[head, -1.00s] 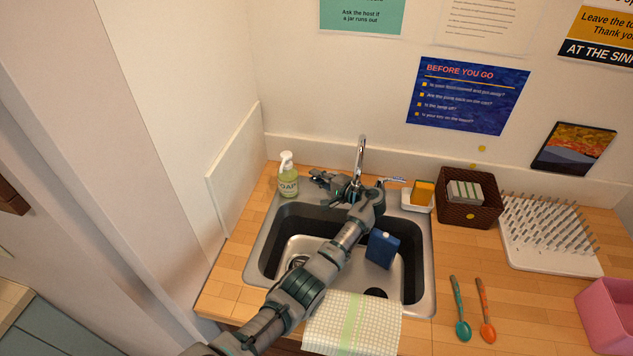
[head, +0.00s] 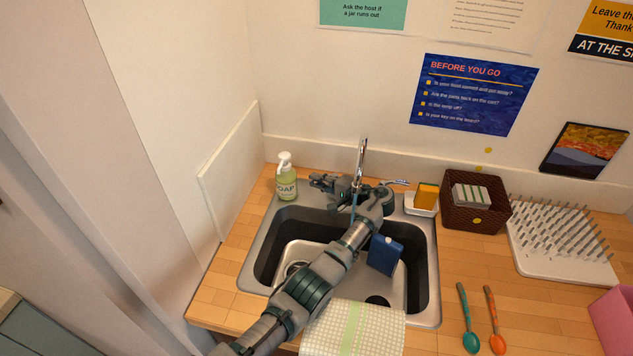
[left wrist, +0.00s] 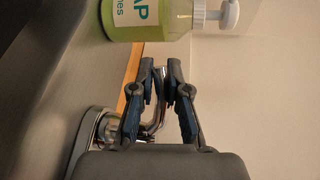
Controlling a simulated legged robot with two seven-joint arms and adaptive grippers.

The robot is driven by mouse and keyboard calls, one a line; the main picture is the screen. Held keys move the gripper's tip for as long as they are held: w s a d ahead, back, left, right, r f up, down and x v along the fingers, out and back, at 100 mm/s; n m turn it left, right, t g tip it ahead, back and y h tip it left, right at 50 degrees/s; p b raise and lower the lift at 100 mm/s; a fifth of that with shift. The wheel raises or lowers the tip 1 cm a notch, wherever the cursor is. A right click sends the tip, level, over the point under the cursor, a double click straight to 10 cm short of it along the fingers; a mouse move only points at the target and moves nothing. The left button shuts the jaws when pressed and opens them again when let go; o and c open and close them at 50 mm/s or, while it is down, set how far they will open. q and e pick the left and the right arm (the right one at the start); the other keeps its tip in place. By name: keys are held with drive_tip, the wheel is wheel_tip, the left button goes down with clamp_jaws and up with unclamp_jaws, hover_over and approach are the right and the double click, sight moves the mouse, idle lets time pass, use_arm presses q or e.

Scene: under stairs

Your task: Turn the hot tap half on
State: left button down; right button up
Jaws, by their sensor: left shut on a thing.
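The chrome tap spout (head: 362,158) stands at the back of the steel sink (head: 262,262). A lever with a blue mark (head: 400,182) shows right of the spout. My left gripper (head: 322,183) reaches across behind the basin to the spout's left. In the left wrist view its fingers (left wrist: 166,78) are closed around a chrome lever (left wrist: 156,122), which rises from a round chrome base (left wrist: 98,130). This looks like the hot tap handle; the head view hides most of it. A thin bluish streak (head: 355,203), probably water, shows below the spout. My right gripper is not in view.
A soap bottle (head: 286,180) stands just left of my gripper, and also close in the wrist view (left wrist: 150,18). A towel (head: 352,330) hangs at the front edge. A basket (head: 500,222) and drying rack (head: 555,250) stand right.

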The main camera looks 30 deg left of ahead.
use_arm(q)
drive_tip(key=c, duration=1.2)
unclamp_jaws()
drive_tip(key=shift+w+d+f, duration=0.2)
drive_tip(key=shift+d+f, duration=0.05)
drive_tip(key=shift+d, duration=0.1)
drive_tip(key=shift+o, duration=0.3)
drive_tip(key=shift+w+d, duration=0.15)
drive_tip(key=shift+w, duration=0.1)
drive_tip(key=shift+s+d+r, duration=0.15)
drive_tip(key=shift+r, duration=0.1)
drive_tip(key=shift+d, duration=0.25)
drive_tip(key=v, duration=0.7)
drive_tip(key=shift+d+f, duration=0.2)
drive_tip(key=shift+w+a+f, duration=0.1)
drive_tip(key=shift+w+a, duration=0.1)
drive_tip(key=shift+a, duration=0.1)
